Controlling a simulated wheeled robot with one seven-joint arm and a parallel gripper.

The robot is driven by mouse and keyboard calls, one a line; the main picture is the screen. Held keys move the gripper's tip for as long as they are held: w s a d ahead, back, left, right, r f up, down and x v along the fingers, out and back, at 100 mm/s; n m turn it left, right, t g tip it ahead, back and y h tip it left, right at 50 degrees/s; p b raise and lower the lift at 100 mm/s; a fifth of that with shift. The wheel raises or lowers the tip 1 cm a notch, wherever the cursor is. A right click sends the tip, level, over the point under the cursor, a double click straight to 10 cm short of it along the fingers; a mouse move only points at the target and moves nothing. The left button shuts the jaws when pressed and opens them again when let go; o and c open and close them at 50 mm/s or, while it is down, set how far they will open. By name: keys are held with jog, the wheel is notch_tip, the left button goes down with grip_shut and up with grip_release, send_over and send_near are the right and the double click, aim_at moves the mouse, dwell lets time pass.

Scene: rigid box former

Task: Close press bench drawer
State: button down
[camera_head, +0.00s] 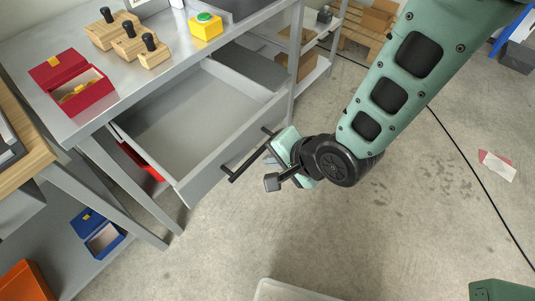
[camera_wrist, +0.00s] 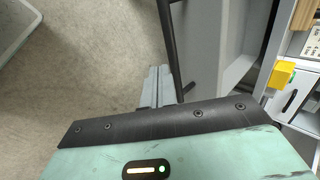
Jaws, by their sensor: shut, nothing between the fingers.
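The press bench drawer (camera_head: 190,112) is pulled well out from under the grey bench top and looks empty inside. Its front carries a long dark bar handle (camera_head: 247,157), which also shows in the wrist view (camera_wrist: 168,40). My gripper (camera_head: 270,168) is shut and empty, just outside the drawer front by the handle. In the wrist view my shut fingers (camera_wrist: 157,85) are close beside the handle and the drawer front (camera_wrist: 203,50). I cannot tell whether they touch it.
On the bench top stand an open red box (camera_head: 72,85), several wooden blocks with black knobs (camera_head: 128,42) and a yellow button box (camera_head: 205,27). A blue box (camera_head: 97,232) lies below left. A pale bin (camera_head: 285,290) stands on the floor in front. Floor to the right is mostly clear.

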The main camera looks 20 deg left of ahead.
jog(key=shift+w+a+f, duration=0.1)
jog(key=shift+w+a, duration=0.1)
jog(key=shift+a, duration=0.2)
jog(key=shift+w+a+f, duration=0.1)
jog(key=shift+w+a, duration=0.05)
jog(key=shift+a, duration=0.25)
